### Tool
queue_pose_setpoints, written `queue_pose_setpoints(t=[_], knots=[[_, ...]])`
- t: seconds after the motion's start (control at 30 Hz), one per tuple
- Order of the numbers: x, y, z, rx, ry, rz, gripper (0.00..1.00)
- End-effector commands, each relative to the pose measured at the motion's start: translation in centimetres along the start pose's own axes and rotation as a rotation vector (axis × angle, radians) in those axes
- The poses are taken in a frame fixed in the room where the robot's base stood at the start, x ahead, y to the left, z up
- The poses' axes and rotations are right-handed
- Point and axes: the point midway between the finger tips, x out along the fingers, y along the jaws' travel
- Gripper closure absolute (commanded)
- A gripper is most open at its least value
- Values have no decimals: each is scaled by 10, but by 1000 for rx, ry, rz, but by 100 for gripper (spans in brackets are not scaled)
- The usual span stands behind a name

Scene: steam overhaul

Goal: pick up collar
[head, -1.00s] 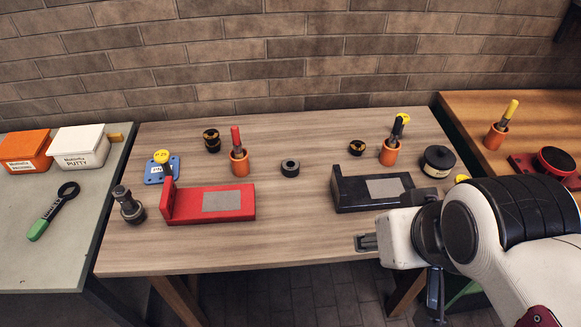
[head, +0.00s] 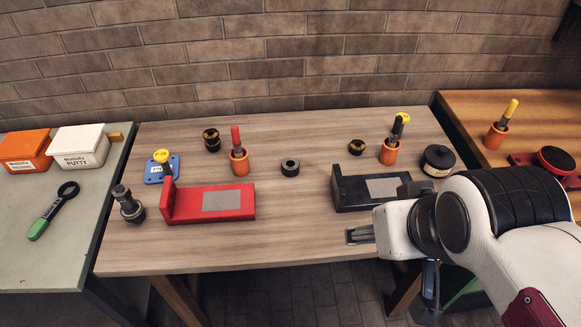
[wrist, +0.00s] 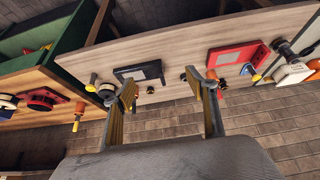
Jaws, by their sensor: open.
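The collar appears to be the short dark ring (head: 290,167) with a hole in its top. It sits on the wooden table (head: 285,235), right of the orange cup with the red handle. In the wrist view it is a small dark shape (wrist: 183,77) between the two fingers. My gripper (head: 360,236) is over the table's front right part, in front of the black angle block.
A red angle block (head: 235,203) and a black angle block (head: 350,190) flank the space before the collar. Orange cups with handled tools (head: 239,163) (head: 389,152) and a small black-and-gold knob (head: 356,147) stand nearby. The table's middle front is clear.

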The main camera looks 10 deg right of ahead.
Motion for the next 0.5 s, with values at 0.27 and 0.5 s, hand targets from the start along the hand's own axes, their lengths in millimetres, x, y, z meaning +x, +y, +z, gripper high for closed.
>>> queue_pose_setpoints(t=[0.27, 0.5], knots=[[27, -2, -39, -13, 45, -1, 43], [59, -5, -78, -28, 99, -4, 43]])
